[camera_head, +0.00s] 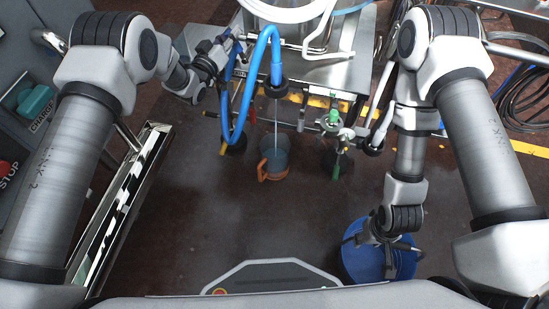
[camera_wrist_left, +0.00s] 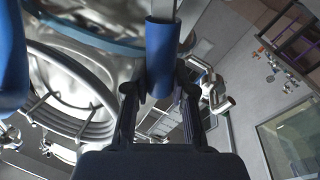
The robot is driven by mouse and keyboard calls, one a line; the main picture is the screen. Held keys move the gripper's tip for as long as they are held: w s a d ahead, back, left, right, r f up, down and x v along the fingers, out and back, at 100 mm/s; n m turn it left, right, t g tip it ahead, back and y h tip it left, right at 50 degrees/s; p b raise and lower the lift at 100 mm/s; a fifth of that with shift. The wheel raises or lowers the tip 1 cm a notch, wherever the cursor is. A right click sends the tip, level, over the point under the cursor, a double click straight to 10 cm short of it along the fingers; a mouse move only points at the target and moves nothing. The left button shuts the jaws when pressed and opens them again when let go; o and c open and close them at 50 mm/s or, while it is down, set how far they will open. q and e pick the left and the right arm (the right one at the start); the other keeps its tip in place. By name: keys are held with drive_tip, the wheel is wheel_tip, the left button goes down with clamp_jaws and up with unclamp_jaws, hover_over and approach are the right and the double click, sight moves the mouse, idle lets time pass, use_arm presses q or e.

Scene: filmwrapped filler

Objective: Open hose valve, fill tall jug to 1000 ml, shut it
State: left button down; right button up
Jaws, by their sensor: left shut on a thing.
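My left gripper (camera_head: 228,42) is at the back, beside the metal bench. In the left wrist view its fingers (camera_wrist_left: 161,95) are closed on a blue-sleeved valve handle (camera_wrist_left: 162,60) with a metal strip above it. The blue hose (camera_head: 270,52) loops over the bench edge with its end pointing down. A thin stream of liquid (camera_head: 276,108) falls from it into the tall jug (camera_head: 275,153), a clear vessel with an orange handle and base, standing on the floor. The jug's level and marks are too small to read. My right gripper (camera_head: 385,237) hangs over a blue drum; its fingers are unclear.
The blue drum (camera_head: 350,262) stands at the lower right. The metal bench (camera_head: 335,73) carries a coiled white hose (camera_head: 290,12). A green-handled fitting (camera_head: 334,117) is right of the jug. A shiny rail (camera_head: 112,215) runs along the left. Floor in front of the jug is clear.

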use_arm(q)
drive_tip(key=shift+r, duration=0.15)
drive_tip(key=d+m, duration=0.2)
drive_tip(key=m, duration=0.1)
drive_tip(key=s+d+m+g, duration=0.1)
drive_tip(key=m, duration=0.1)
drive_tip(key=shift+d+r, duration=0.25)
drive_tip(key=shift+r, duration=0.05)
drive_tip(key=c, duration=0.9)
unclamp_jaws()
drive_tip(key=shift+c, duration=0.2)
